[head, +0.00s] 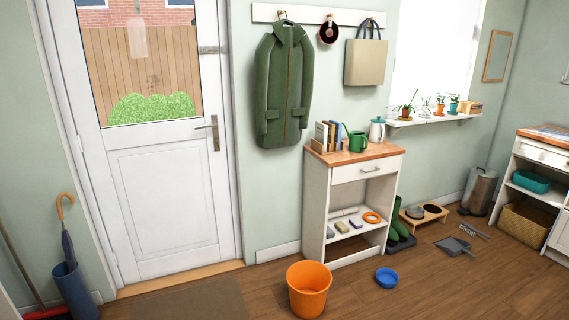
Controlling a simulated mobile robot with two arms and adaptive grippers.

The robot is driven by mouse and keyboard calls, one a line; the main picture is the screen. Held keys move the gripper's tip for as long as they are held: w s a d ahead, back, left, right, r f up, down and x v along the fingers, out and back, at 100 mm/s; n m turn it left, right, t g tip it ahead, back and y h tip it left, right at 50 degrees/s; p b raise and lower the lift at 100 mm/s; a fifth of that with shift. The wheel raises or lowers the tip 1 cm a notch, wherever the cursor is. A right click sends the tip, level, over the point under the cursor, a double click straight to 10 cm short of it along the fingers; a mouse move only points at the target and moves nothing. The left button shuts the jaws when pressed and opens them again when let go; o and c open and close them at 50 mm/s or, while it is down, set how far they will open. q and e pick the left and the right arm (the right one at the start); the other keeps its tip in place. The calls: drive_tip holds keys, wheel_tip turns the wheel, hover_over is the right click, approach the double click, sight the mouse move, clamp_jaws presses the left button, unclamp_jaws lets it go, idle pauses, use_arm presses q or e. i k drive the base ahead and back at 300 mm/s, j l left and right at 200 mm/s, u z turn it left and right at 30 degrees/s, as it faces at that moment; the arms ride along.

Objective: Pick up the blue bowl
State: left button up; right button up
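The blue bowl (386,278) sits upright on the wooden floor in the head view, right of the orange bucket and in front of the white cabinet. It looks empty, and nothing touches it. Neither of my grippers shows in this view.
An orange bucket (309,288) stands left of the bowl. Behind it is a white cabinet (318,205) with a wooden top. Green boots (397,228), a raised feeder stand (424,217) and a dustpan (455,246) lie farther back. The floor right of the bowl is clear.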

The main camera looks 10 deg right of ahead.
sight(386, 279)
drive_tip(key=i+l+z, duration=0.2)
drive_tip(key=i+z, duration=0.2)
drive_tip(key=i, duration=0.15)
drive_tip(key=i+z, duration=0.4)
drive_tip(key=i, duration=0.2)
drive_tip(key=i+j+z, duration=0.1)
drive_tip(key=i+z, duration=0.3)
drive_tip(key=i, duration=0.15)
